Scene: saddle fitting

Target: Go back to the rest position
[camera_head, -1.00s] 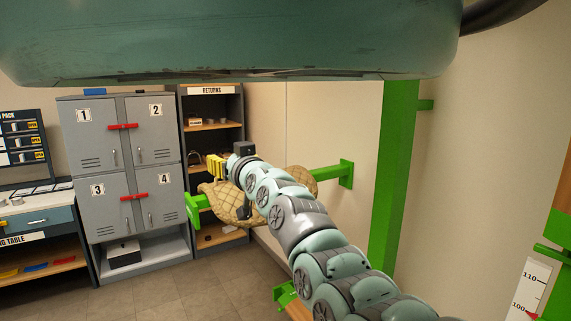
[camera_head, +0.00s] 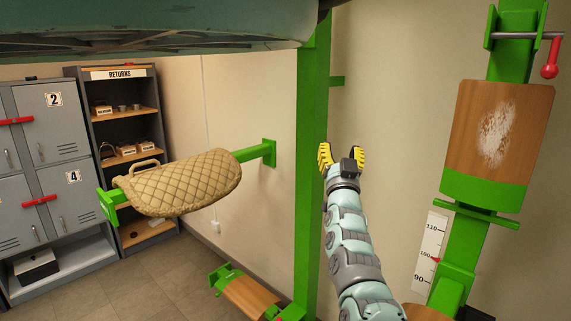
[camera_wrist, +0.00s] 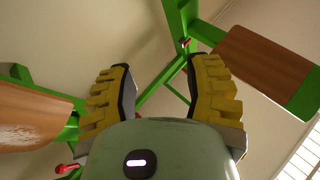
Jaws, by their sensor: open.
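My gripper (camera_head: 341,158) is open and empty, with its yellow ridged fingers pointing up in the head view. It stands in front of the bare wall, just right of the green post. In the wrist view my gripper (camera_wrist: 158,92) shows both fingers well apart with nothing between them. The tan quilted saddle pad (camera_head: 185,183) lies over a green wall-mounted bar, left of my gripper and clear of it.
A green post (camera_head: 312,180) stands close left of my arm. At right is a green frame with a wooden panel (camera_head: 497,135), a red-knobbed crank and a scale (camera_head: 430,252). Grey lockers (camera_head: 50,160) and a RETURNS shelf (camera_head: 122,135) stand at left.

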